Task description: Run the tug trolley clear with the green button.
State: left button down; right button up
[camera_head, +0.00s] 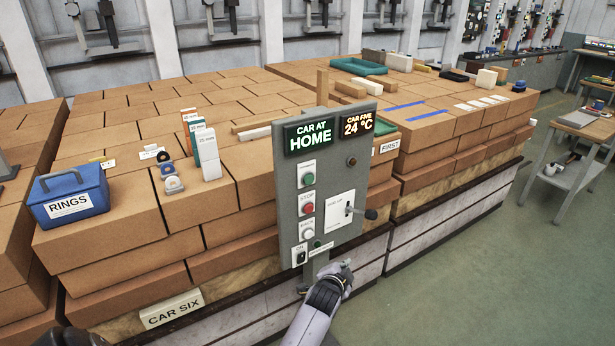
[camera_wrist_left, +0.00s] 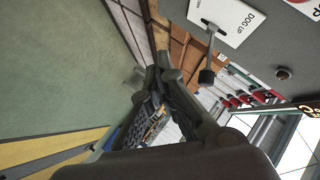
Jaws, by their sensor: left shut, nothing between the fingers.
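A grey control panel (camera_head: 325,250) stands on a post in front of the brick stacks. Its green button (camera_head: 308,180) is at the top of the left column, above a red button (camera_head: 308,208) and a white button (camera_head: 308,235). A lit display reads "CAR AT HOME" (camera_head: 308,136). My left gripper (camera_head: 346,266) is just below and right of the panel's lower edge, apart from the buttons. In the left wrist view its fingers (camera_wrist_left: 163,72) are together and empty, near the lever's black knob (camera_wrist_left: 206,76). I cannot pick out the tug trolley. My right gripper is out of view.
A lever with a black knob (camera_head: 371,214) juts from the panel's right side. A black switch (camera_head: 300,257) sits low on the left. A blue RINGS box (camera_head: 70,196) and upright cartons (camera_head: 207,152) stand on the bricks. Green floor (camera_head: 470,260) is open at the right.

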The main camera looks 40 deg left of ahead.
aim_at(309, 179)
pick_arm(q)
jog(key=w+a+r+t+y, duration=0.1)
jog(key=a+r, duration=0.2)
jog(key=r, duration=0.6)
jog(key=w+a+r+t+y+p, duration=0.1)
jog(key=a+r, duration=0.2)
jog(key=r, duration=0.6)
jog(key=shift+w+r+y, duration=0.25)
jog(key=shift+w+y, duration=0.05)
jog(key=shift+w, duration=0.1)
jog(key=shift+d, duration=0.1)
jog(key=w+a+b, duration=0.2)
jog(key=w+a, duration=0.1)
jog(key=a, duration=0.5)
jog(key=shift+w, duration=0.2)
jog(key=shift+a, duration=0.1)
jog(key=shift+w, duration=0.15)
